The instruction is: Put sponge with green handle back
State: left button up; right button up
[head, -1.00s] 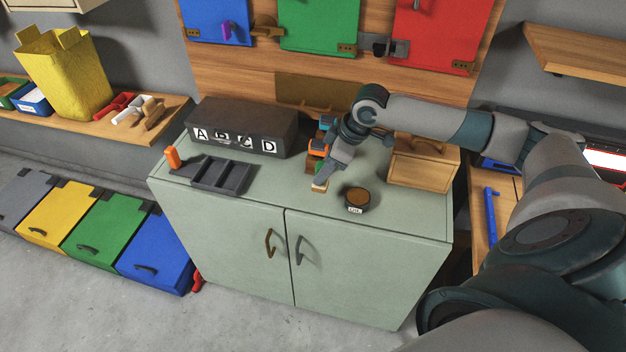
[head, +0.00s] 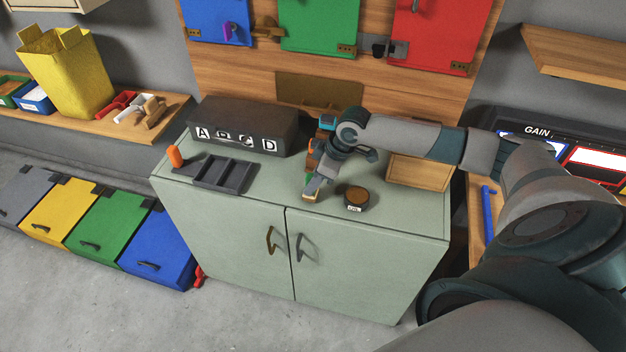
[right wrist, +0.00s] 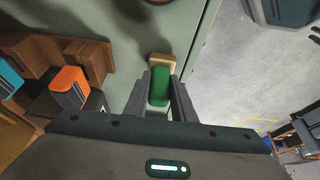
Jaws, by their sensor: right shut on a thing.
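The sponge with the green handle shows in the right wrist view, its green handle (right wrist: 160,86) between my fingers and its tan sponge end (right wrist: 163,61) beyond the fingertips. My right gripper (head: 313,186) is shut on the handle, above the front part of the green cabinet top (head: 270,190). In the head view the gripper mostly hides the sponge. A brown wooden holder (right wrist: 92,58) stands beside the gripper, with an orange-handled tool (right wrist: 69,86) and a blue-handled tool (right wrist: 10,76). In the head view the arm partly hides the holder. My left gripper is not in view.
A round dark tin (head: 356,198) stands just right of the gripper. A dark tray (head: 225,173) and a black box lettered A to D (head: 242,124) are to the left. The cabinet's front edge is close.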

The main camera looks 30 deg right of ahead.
jog(key=shift+f, duration=0.15)
jog(key=shift+f, duration=0.1)
jog(key=o, duration=1.1)
jog(key=shift+c, duration=0.2)
jog(key=b+v, duration=0.2)
jog(key=v, duration=1)
jog(key=shift+b, duration=0.3)
